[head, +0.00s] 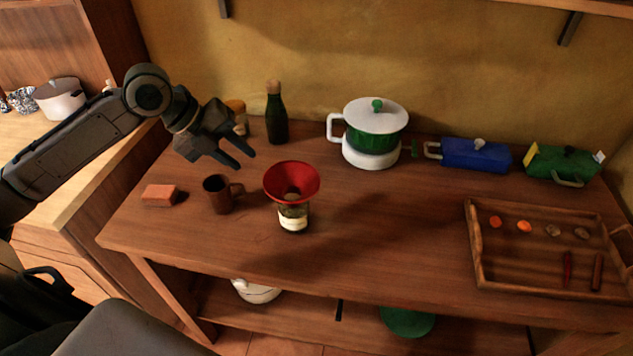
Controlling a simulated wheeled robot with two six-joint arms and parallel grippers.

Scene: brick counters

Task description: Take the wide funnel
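The wide funnel (291,181) is red and sits mouth-up in the top of a glass jar (293,217) with a pale label, on the wooden table. My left gripper (244,158) is open and empty, in the air above the table, up and to the left of the funnel and apart from it. Its two dark fingers point toward the right. My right gripper is not in the head view.
A brown mug (219,194) and an orange block (160,195) are left of the jar. A dark bottle (276,115) and a green-white pot (373,135) stand behind. A wooden tray (478,249), blue box (474,156) and green box (563,165) are at right. The middle table front is clear.

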